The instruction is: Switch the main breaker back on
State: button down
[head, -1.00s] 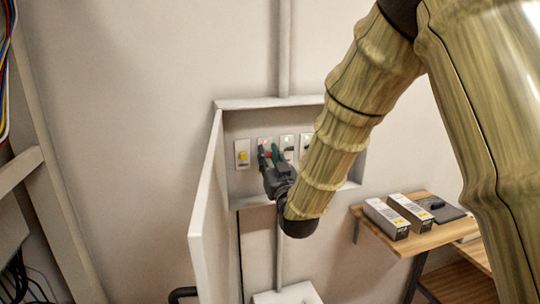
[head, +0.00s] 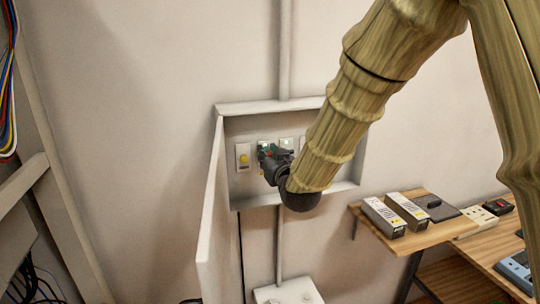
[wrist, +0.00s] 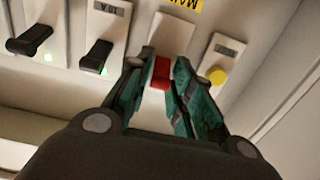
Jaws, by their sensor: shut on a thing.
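The main breaker (wrist: 170,45) sits under a yellow label in the wrist view, with a red lever (wrist: 161,72). My gripper (wrist: 166,75) has its two teal fingers on either side of this lever and is shut on it. In the head view my gripper (head: 268,154) reaches into the open wall panel (head: 232,126) and covers most of the main breaker. A green light shows just above the fingertips there.
Two breakers with black levers (wrist: 32,40) (wrist: 97,55) and green lights stand beside the main one. A yellow button (head: 243,158) is on the other side. The panel door (head: 212,215) stands open at left. A wooden shelf (head: 405,240) holds boxes at lower right.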

jog(key=c, duration=1.1)
grip_release()
jog(key=shift+r, duration=0.1)
jog(key=shift+c, duration=0.2)
jog(key=v, duration=1.2)
